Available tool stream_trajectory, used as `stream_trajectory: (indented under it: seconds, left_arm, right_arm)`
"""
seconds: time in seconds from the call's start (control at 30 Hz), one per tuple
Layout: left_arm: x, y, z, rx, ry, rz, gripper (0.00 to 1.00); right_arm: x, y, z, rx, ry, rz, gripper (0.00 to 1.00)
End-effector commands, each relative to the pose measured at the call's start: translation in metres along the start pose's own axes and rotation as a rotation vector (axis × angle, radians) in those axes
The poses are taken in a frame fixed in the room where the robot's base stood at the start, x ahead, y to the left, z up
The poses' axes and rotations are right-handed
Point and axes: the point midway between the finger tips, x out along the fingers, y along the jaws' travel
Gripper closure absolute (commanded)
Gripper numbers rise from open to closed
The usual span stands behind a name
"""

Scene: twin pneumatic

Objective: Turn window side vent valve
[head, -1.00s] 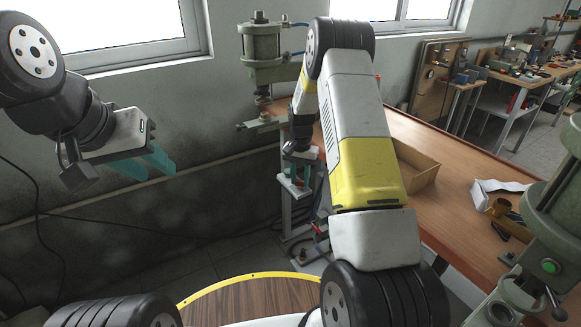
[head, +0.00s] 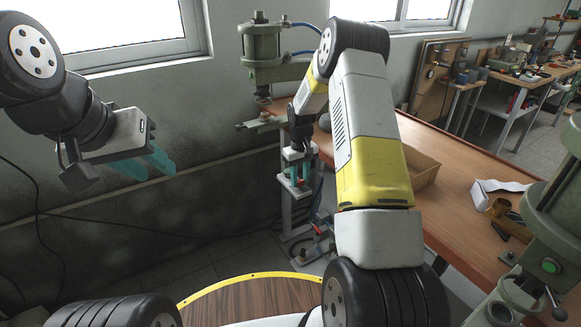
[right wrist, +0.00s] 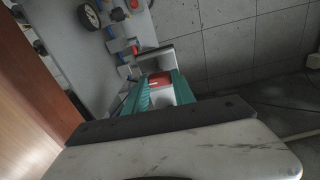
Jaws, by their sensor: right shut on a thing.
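The window-side press (head: 262,45) is a grey-green machine by the wall, with a grey stand (head: 290,208) below the table edge. My right gripper (head: 299,180) is at the top of this stand, its teal fingers pointing down. In the right wrist view my right gripper (right wrist: 163,92) is shut on a small red-topped part with a pale body, which looks like the vent valve (right wrist: 159,78). The fingers hide its sides, and its turn angle cannot be told. My left gripper (head: 148,164) is open and empty in front of the wall, away from the press.
The wooden table (head: 455,180) runs along the right, with an open cardboard box (head: 421,168) on it. A second green press (head: 550,215) stands at the right edge. Blue and red fittings (right wrist: 130,45) and a round gauge (right wrist: 90,15) sit near the right gripper.

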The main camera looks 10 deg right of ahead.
Motion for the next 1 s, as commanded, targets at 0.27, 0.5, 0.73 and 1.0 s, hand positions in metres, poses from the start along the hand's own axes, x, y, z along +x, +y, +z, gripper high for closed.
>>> stream_trajectory:
  seconds: [0.27,0.5,0.73,1.0]
  left_arm:
    - [0.0000,0.0000,0.0000,0.000,0.000,0.000,0.64]
    - [0.0000,0.0000,0.0000,0.000,0.000,0.000,0.64]
    - [0.0000,0.0000,0.0000,0.000,0.000,0.000,0.64]
    - [0.0000,0.0000,0.0000,0.000,0.000,0.000,0.64]
  right_arm:
    - [-0.0007,0.0000,-0.0010,-0.061,0.003,0.001,1.00]
    - [-0.0007,-0.0001,-0.0010,-0.068,0.002,0.001,1.00]
    - [-0.0008,-0.0001,-0.0010,-0.067,0.002,0.001,0.61]
    - [-0.0003,0.0000,-0.0004,-0.066,0.001,0.000,0.47]
